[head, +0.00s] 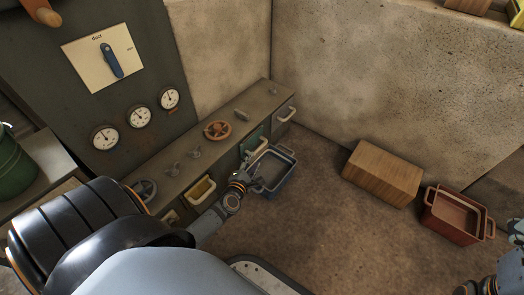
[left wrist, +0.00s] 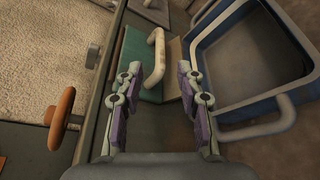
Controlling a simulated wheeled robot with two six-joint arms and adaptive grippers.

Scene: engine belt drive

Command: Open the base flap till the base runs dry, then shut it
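A green flap (head: 251,139) with a pale handle (head: 259,148) sits in the front of the long low bench. In the left wrist view, the green flap (left wrist: 138,85) and its pale handle (left wrist: 155,55) lie just beyond my left gripper (left wrist: 158,72). Its fingers are apart, on either side of the handle's line, with nothing visibly held. In the head view my left gripper (head: 242,179) is close to the flap and a blue tray (head: 289,154). The tray (left wrist: 252,130) stands right of the fingers in the wrist view. My right gripper (head: 482,286) is mostly cut off.
The bench has an orange handwheel (head: 217,130), small taps and a yellow-rimmed opening (head: 201,190). Another handled flap (head: 286,113) is at its far end. A wooden block (head: 382,173) and red tray (head: 456,215) stand right. The middle floor is clear.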

